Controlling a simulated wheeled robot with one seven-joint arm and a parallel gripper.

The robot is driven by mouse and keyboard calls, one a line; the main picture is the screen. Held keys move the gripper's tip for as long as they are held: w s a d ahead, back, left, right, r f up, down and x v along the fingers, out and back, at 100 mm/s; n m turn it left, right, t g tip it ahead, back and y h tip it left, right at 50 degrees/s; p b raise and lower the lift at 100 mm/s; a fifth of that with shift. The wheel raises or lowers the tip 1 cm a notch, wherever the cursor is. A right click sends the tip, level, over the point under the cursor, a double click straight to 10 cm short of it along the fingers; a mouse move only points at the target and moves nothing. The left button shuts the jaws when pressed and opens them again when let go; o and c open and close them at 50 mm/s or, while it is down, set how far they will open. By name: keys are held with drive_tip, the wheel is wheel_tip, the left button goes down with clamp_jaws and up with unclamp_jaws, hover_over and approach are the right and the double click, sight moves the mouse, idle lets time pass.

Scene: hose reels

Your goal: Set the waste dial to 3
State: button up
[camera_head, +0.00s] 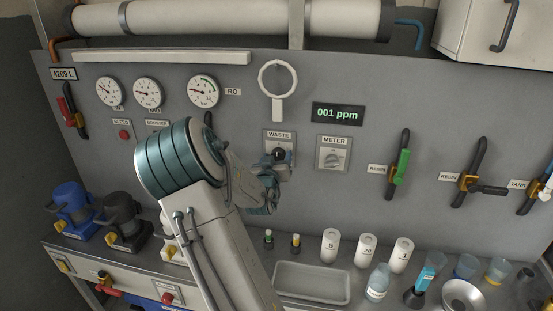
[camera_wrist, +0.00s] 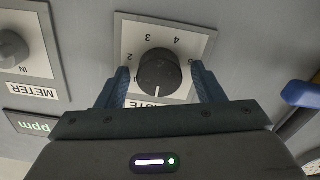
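The waste dial (camera_wrist: 158,72) is a dark round knob on a pale plate in the wrist view, which shows it upside down. Numerals 2, 3 and 4 show on the far side of the knob. Its white pointer line faces the WASTE label, away from the 3. My gripper (camera_wrist: 160,68) is open, with one blue finger on each side of the knob. I cannot tell whether either finger touches it. In the head view the WASTE plate (camera_head: 270,134) is partly hidden by my gripper (camera_head: 277,158).
The METER dial (camera_head: 333,154) is just right of the waste dial, under a display (camera_head: 338,114) reading 001 ppm. A white ring handle (camera_head: 277,108) is above. Valve levers are at right, including a green one (camera_head: 402,167). A tray (camera_head: 318,281) and cups stand on the shelf below.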

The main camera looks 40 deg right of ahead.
drive_tip(key=c, duration=0.9)
drive_tip(key=shift+o, duration=0.2)
drive_tip(key=shift+f+m+b, duration=0.1)
drive_tip(key=shift+m+b, duration=0.2)
drive_tip(key=shift+b, duration=0.2)
